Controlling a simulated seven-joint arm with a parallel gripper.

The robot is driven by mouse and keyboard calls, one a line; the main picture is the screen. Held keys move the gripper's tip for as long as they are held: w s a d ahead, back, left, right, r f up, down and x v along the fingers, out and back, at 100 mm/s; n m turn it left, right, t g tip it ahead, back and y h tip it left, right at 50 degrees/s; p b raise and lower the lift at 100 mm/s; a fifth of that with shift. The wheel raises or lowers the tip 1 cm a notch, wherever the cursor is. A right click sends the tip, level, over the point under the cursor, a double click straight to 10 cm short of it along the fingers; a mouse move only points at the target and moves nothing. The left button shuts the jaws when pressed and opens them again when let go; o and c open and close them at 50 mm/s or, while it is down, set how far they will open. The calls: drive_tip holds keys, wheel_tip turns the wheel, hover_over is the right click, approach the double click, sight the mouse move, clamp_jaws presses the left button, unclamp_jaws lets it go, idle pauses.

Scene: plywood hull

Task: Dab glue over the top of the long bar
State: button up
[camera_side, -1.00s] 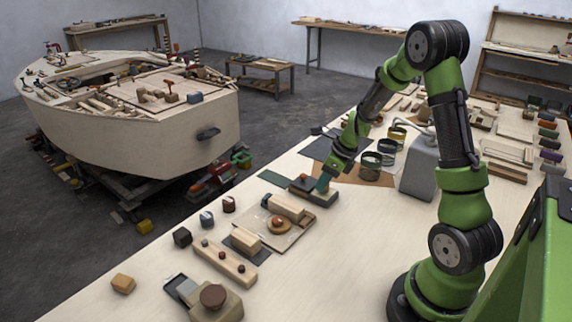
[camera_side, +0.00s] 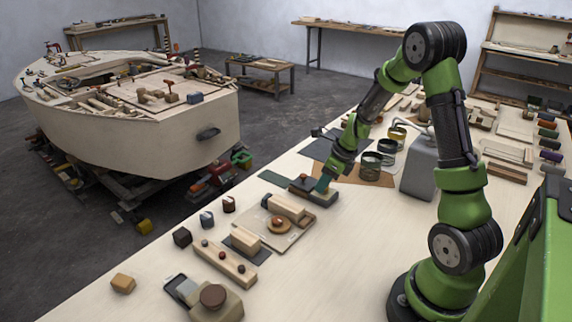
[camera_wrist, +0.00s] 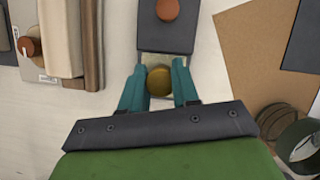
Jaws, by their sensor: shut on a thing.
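My gripper (camera_wrist: 159,76) has its teal fingers shut on a round brass-coloured knob (camera_wrist: 159,82). The knob sits over a pale plate at the near end of a dark grey block (camera_wrist: 160,38) with an orange-brown knob. In the side view my gripper (camera_side: 325,184) is low at the right end of this dark block (camera_side: 303,190), on the bench. What is under the brass knob is hidden. A long pale wooden bar (camera_side: 218,258) with several small dark knobs lies nearer the front, well clear of my gripper. I cannot tell whether it is the task's bar.
A board (camera_side: 292,238) with wooden blocks and a round knob lies between. Open tins (camera_side: 370,167) and a grey jug-like container (camera_side: 419,168) stand to the right of my gripper. Brown and dark sheets lie around. The front right of the bench is clear.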

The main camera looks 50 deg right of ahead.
idle(0.5)
drive_tip(key=shift+r, duration=3.5)
